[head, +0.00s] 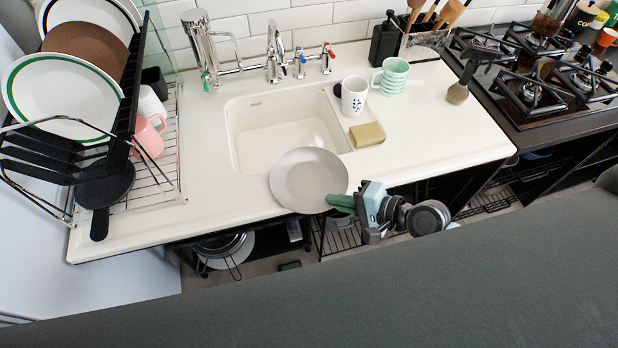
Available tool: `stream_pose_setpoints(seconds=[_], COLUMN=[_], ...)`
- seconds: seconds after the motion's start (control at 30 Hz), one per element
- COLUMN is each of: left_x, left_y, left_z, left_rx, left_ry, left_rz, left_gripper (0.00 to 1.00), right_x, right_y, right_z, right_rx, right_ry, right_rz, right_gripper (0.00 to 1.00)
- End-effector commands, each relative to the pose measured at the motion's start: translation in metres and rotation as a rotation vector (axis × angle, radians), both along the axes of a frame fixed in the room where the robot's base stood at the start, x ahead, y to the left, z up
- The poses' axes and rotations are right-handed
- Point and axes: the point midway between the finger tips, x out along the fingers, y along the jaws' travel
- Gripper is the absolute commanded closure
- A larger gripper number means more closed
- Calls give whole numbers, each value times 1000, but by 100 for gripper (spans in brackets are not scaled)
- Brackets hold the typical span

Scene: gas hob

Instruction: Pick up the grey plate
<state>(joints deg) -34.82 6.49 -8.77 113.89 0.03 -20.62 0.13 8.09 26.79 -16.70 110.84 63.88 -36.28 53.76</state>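The grey plate (309,178) is round and plain. It shows at the front of the white sink, overlapping the basin's front rim. I cannot tell whether it rests there or is held slightly above. My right gripper (336,203) comes in from the right, its green fingertips at the plate's lower right rim. They look to be touching or very close to the plate. The gap between the fingers is hidden from this angle, so I cannot tell whether they are shut on the rim. My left gripper is not in view.
A dish rack (120,150) with plates and a pink mug (150,137) stands at left. A white mug (354,97), a striped mug (390,76) and a sponge (367,134) are right of the basin (262,135). The gas hob (535,75) is far right.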

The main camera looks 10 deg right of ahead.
Motion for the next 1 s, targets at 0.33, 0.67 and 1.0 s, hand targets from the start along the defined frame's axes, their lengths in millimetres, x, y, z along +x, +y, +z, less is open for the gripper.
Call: stream_pose_setpoints(seconds=[0.33, 0.67, 1.0], left_x=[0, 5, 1], left_y=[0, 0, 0], left_z=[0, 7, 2], left_rx=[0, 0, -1], left_ry=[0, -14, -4], left_rz=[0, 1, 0], left_gripper=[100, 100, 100], right_x=[0, 1, -41], right_y=[0, 0, -25], right_z=[1, 21, 36], right_rx=[1, 1, -3], right_ry=[-3, -8, 6], right_rz=[-1, 0, 1], right_gripper=[100, 100, 100])
